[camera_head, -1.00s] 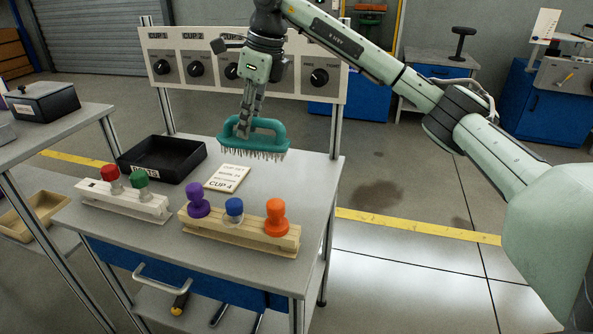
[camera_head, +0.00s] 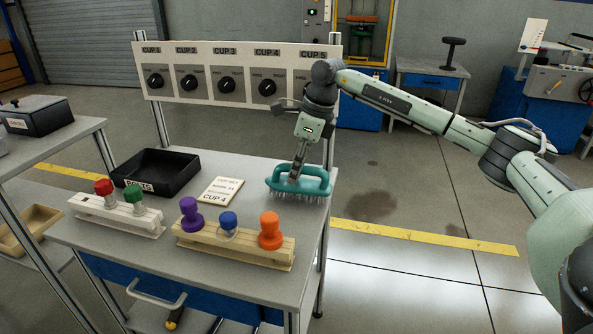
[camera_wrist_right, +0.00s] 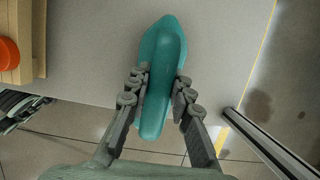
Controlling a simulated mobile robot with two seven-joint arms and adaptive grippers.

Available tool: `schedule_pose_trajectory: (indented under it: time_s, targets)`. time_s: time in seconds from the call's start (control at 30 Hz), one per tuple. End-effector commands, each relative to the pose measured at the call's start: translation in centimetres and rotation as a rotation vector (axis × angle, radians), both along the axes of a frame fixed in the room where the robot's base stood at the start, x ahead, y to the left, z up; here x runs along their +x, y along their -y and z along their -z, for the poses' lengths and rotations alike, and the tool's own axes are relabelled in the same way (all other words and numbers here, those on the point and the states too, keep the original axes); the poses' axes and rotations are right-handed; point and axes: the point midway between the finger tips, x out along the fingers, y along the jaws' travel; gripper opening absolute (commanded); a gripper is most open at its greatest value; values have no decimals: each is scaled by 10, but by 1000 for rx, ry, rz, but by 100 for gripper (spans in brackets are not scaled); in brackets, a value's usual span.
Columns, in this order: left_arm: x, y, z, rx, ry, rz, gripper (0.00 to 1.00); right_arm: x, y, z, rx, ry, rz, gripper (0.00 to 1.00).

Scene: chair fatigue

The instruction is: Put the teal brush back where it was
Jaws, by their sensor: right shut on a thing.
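The teal brush (camera_head: 306,181) has a loop handle and bristles pointing down. It is at the right side of the grey table (camera_head: 140,250), close to the right edge. Its bristles are at or just above the tabletop; I cannot tell if they touch. My right gripper (camera_head: 294,178) is shut on the brush handle from above. In the right wrist view the fingers of my right gripper (camera_wrist_right: 157,100) flank the teal brush (camera_wrist_right: 163,60), which lies lengthwise between them. My left gripper is not in view.
A card reading CUP 4 (camera_head: 222,190) and a black tray (camera_head: 185,176) lie left of the brush. Wooden racks with coloured knobs (camera_head: 238,246) stand at the front. A panel of dials (camera_head: 230,98) stands behind. The table between card and brush is clear.

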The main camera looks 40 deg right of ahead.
Motion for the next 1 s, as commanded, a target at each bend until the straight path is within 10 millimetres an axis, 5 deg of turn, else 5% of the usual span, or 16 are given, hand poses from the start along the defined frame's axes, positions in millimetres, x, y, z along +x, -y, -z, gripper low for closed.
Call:
schedule_pose_trajectory:
  time_s: [0.4,0.43,0.57,1.0]
  targets:
    - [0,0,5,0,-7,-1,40,0,0,9,1,2,0,0]
    - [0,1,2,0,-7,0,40,0,0,8,0,1,0,25]
    - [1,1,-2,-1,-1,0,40,0,0,8,1,1,0,41]
    - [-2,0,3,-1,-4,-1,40,-1,2,-3,0,4,1,42]
